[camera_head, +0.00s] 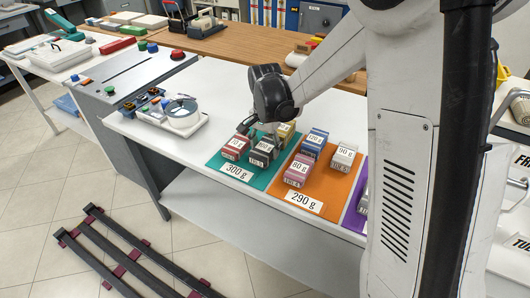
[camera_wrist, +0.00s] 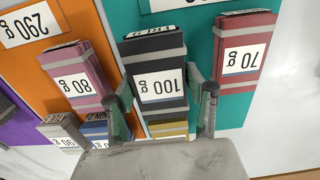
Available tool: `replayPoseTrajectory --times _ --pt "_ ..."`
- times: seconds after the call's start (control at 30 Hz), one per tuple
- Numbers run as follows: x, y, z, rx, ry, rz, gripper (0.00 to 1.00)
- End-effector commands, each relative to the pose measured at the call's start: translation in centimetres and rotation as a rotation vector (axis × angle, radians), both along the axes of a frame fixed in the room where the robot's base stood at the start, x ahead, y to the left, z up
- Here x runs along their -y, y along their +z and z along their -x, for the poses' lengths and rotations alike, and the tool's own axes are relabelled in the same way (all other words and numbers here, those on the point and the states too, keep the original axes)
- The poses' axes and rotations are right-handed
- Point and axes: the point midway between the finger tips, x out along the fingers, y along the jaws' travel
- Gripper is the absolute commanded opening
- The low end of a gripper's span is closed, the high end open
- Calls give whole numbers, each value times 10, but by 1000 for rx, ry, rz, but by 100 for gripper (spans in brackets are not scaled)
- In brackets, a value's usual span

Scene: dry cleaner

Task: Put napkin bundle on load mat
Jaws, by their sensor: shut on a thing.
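The dark bundle labelled 100 g (camera_head: 262,155) is between the fingers of my gripper (camera_head: 266,131), at the teal 300 g mat (camera_head: 231,177). In the wrist view, my gripper (camera_wrist: 166,98) is shut on this dark bundle (camera_wrist: 152,47), with one finger on each side. Whether it touches the mat is hard to tell. A red 70 g bundle (camera_head: 235,147) and a yellow bundle (camera_head: 286,132) are on the same mat. The orange 290 g mat (camera_head: 328,193) holds a pink 80 g bundle (camera_head: 299,170), a blue bundle (camera_head: 314,141) and a white 90 g bundle (camera_head: 343,158).
A purple mat (camera_head: 353,218) with a bundle (camera_head: 364,196) is partly hidden by my arm. A tray with a round dish (camera_head: 182,112) stands on the white table at left. Clear table lies between this tray and the teal mat. A dark rack (camera_head: 130,255) is on the floor.

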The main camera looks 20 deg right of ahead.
Motion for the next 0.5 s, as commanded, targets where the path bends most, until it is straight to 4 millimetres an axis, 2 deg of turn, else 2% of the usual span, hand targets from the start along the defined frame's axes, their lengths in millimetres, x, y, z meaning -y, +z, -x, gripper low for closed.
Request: replayPoseTrajectory --times 0.03,0.13,0.5 --pt "0 -9 -1 0 0 0 20" --pt "0 -18 0 0 0 0 20" --pt "0 -22 0 0 0 0 20"
